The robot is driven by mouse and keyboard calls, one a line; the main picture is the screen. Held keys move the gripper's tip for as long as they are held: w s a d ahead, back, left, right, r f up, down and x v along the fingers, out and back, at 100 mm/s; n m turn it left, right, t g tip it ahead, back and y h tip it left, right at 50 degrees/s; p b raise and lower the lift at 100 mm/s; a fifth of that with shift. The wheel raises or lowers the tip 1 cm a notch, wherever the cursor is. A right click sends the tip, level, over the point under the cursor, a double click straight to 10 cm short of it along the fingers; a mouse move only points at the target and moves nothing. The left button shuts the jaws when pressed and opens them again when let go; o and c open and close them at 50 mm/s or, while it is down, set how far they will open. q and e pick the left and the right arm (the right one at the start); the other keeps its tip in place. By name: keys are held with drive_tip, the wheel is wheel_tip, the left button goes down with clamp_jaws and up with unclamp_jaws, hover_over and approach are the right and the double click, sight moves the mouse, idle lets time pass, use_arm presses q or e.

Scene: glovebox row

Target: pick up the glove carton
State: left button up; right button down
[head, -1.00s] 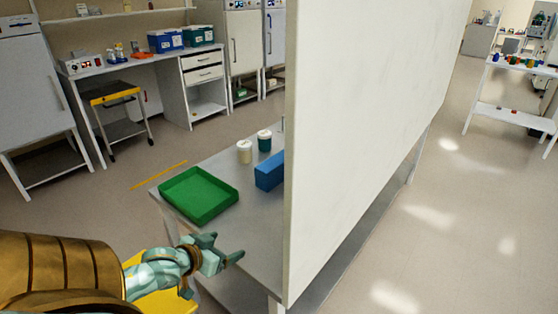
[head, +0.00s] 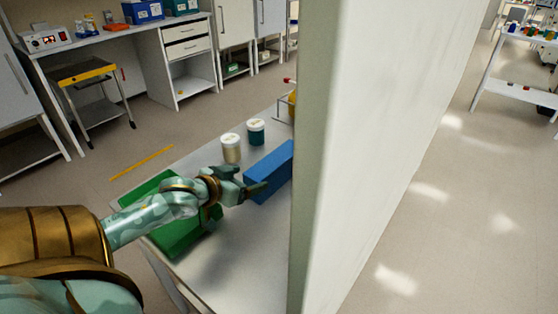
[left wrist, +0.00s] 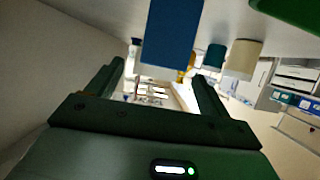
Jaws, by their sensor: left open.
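The glove carton appears to be the long blue box (head: 272,168) on the grey bench, partly cut off from sight by the white panel. It also shows in the left wrist view (left wrist: 172,32), beyond and above the fingertips. My left gripper (head: 250,181) is open and empty, right beside the carton's near left end. In the left wrist view the two dark fingers (left wrist: 159,72) stand apart with nothing between them. I cannot tell whether a finger touches the carton. My right gripper is in neither view.
A tall white panel (head: 370,130) stands right of the carton. Two white-lidded jars, one cream (head: 231,154) and one teal (head: 256,136), stand behind it. A green tray (head: 178,240) lies under my left arm. The bench front (head: 235,255) is clear.

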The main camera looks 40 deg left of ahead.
sight(254, 176)
use_arm(q)
drive_tip(key=shift+w+a+f+b, duration=0.1)
drive_tip(key=shift+w+f+b, duration=0.2)
drive_tip(key=shift+w+f, duration=0.45)
drive_tip(key=shift+w, duration=0.65)
drive_tip(key=b+x, duration=0.4)
drive_tip(key=shift+w+a+f, duration=0.1)
drive_tip(key=shift+a+f, duration=0.1)
drive_tip(key=shift+f, duration=0.35)
drive_tip(key=shift+w+b, duration=0.25)
drive_tip(key=shift+b, duration=0.1)
drive_tip(key=shift+r, duration=0.25)
drive_tip(key=c, duration=1.4)
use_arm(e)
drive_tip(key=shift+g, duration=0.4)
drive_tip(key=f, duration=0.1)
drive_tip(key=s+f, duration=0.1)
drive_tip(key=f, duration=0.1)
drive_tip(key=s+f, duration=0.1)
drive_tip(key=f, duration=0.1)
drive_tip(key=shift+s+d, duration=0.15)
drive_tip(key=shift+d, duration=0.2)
